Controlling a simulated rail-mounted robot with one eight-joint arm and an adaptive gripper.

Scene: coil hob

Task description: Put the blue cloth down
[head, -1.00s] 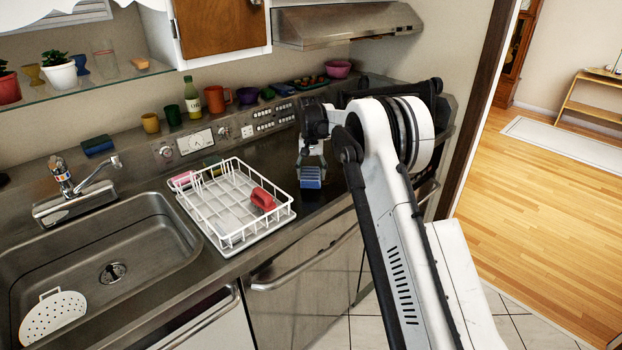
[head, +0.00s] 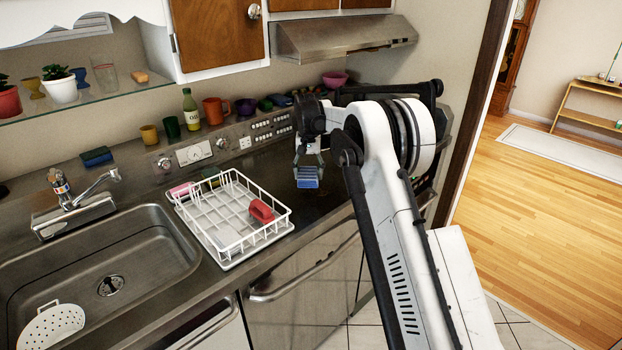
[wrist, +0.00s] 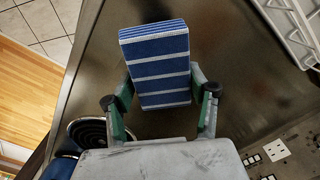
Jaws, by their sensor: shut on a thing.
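The blue cloth (head: 308,178) is a folded block, blue with white stripes. It also fills the middle of the wrist view (wrist: 160,68). My gripper (head: 307,166) is shut on it, with one finger on each side, as the wrist view also shows (wrist: 160,100). The cloth is over the dark counter (head: 285,160), to the right of the dish rack. I cannot tell whether its underside touches the counter.
A white dish rack (head: 222,243) with a red item (head: 261,211) stands left of my gripper. The sink (head: 150,265) is further left. A coil burner (wrist: 88,132) shows in the wrist view. Cups and an oil bottle (head: 190,108) line the back. The counter around the cloth is clear.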

